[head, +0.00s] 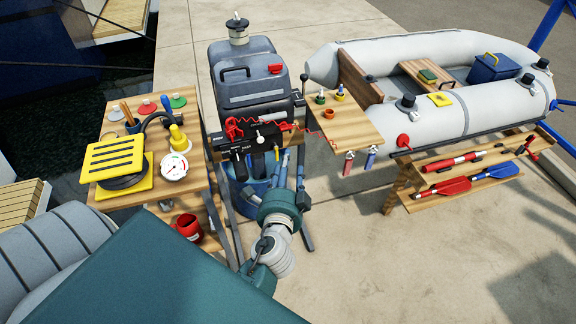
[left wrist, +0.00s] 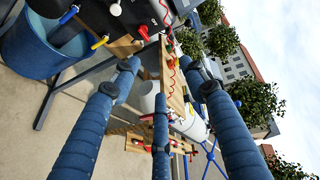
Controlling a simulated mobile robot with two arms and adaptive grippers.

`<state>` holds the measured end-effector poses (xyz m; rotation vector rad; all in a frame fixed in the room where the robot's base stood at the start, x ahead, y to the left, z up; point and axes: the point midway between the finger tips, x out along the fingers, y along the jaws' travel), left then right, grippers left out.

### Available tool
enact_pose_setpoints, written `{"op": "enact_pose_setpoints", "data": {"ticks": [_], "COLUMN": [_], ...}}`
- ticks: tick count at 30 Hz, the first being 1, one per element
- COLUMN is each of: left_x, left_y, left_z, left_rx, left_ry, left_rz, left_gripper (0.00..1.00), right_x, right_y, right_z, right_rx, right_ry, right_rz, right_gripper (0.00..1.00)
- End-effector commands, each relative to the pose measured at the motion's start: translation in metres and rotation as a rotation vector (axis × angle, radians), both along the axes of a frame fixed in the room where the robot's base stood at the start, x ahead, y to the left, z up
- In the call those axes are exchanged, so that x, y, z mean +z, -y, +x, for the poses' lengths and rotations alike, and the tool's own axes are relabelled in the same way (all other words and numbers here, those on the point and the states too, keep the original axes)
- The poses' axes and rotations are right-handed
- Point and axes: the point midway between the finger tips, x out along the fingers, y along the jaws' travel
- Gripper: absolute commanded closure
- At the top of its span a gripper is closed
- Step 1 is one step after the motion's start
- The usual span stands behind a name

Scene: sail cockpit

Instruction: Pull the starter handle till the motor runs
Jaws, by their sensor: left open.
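The grey outboard motor (head: 252,75) stands upright on a wooden stand. Its black front panel (head: 265,130) carries a white knob (head: 260,139), which also shows in the left wrist view (left wrist: 112,8), and a red clip (head: 234,127) with a coiled red cord. I cannot tell for sure which part is the starter handle. My left gripper (head: 282,165) is below and in front of the panel, its blue fingers spread. In the left wrist view its fingers (left wrist: 160,82) are apart with nothing between them. My right gripper is not in view.
A side table at left holds a yellow foot pump (head: 115,157) and a gauge (head: 174,166). A wooden shelf (head: 345,118) with small bottles is right of the motor. A grey inflatable boat (head: 450,125) lies behind a rack of paddles. A blue bucket (left wrist: 40,45) stands below the motor.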

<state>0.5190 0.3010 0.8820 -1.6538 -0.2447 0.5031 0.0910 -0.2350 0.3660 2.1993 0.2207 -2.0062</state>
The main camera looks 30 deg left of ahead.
Motion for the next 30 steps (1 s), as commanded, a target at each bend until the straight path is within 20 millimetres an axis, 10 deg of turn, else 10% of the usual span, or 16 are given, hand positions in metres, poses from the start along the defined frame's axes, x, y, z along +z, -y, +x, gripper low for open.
{"op": "enact_pose_setpoints", "data": {"ticks": [9, 13, 20, 30], "left_x": [-0.003, -0.035, -0.182, -0.392], "left_y": [0.001, 0.011, 0.059, 0.103], "left_z": [0.0, 0.0, -0.028, -0.176], "left_rx": [-0.002, -0.025, -0.083, 0.061], "left_ry": [-0.004, -0.045, -0.242, -0.588], "left_rz": [-0.003, -0.056, -0.328, -0.775], "left_gripper": [0.56, 0.56, 0.56, 0.56], "right_x": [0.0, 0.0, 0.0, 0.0], "right_y": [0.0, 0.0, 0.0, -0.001], "right_z": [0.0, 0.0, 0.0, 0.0], "right_rx": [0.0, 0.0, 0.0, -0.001], "right_ry": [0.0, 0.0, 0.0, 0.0], "right_rz": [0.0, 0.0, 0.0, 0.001], "right_gripper": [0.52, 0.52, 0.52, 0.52]}}
